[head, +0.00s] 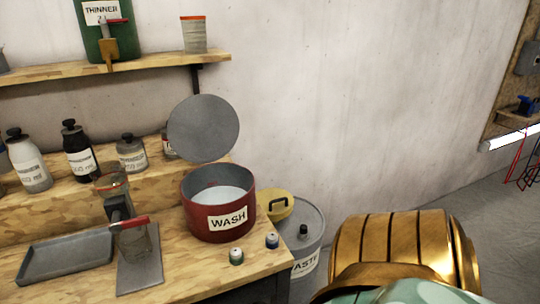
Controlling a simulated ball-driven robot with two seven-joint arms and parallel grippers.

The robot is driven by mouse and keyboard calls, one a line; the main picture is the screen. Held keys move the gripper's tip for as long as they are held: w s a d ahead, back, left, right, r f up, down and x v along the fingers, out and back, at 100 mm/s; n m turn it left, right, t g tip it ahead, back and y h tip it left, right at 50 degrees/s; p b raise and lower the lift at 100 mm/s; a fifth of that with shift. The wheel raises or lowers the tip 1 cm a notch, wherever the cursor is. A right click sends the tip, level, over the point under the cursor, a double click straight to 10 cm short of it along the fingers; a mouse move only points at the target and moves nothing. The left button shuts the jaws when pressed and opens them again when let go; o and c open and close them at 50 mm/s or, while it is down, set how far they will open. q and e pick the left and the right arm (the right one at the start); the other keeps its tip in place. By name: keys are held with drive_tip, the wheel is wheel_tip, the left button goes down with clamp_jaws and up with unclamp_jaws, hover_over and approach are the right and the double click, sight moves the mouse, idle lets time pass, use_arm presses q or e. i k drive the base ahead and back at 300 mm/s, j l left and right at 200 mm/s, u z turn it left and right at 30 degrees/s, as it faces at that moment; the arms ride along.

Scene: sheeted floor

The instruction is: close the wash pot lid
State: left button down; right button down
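The red wash pot (189,212) stands on the right end of the wooden bench, with a white "WASH" label on its front. Its top is open and a pale grey surface shows inside. The round grey lid (203,128) stands raised above the pot's back rim, its flat face towards me. Whether a hinge joins the lid to the pot cannot be made out. Neither of my grippers is in view. A gold and pale green part of my own arm fills the bottom right, apart from the pot.
A grey waste bin (312,236) with a yellow lid part is right of the bench. A shelf (150,65) hangs above.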

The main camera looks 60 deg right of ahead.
sight(201, 127)
drive_tip(key=z, duration=1.6)
